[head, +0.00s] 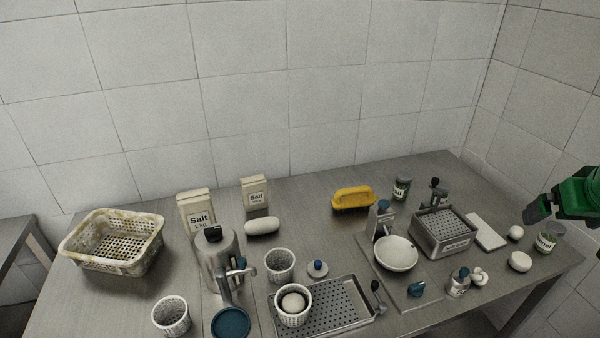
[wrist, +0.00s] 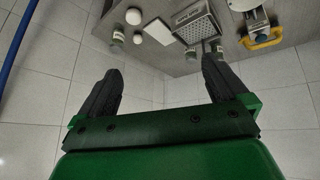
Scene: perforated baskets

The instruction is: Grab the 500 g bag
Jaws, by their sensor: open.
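Two pale paper bags marked "Salt" stand upright at the back left of the steel table in the head view. The smaller bag (head: 255,193) is to the right; its weight print is too small to read. The larger bag (head: 197,211) reads "Salt 1 kg" and is partly hidden by a metal pot. My green gripper (head: 535,212) is at the far right of the head view, far from both bags. In the wrist view my gripper (wrist: 161,68) has its dark fingers spread, with nothing between them. Neither bag shows in the wrist view.
A white oval item (head: 262,226) lies just in front of the smaller bag. A metal pot (head: 214,262) stands in front of the larger one. A yellow brush (head: 353,197) lies right of the bags, with bare table between. A perforated basket (head: 112,262) is at left.

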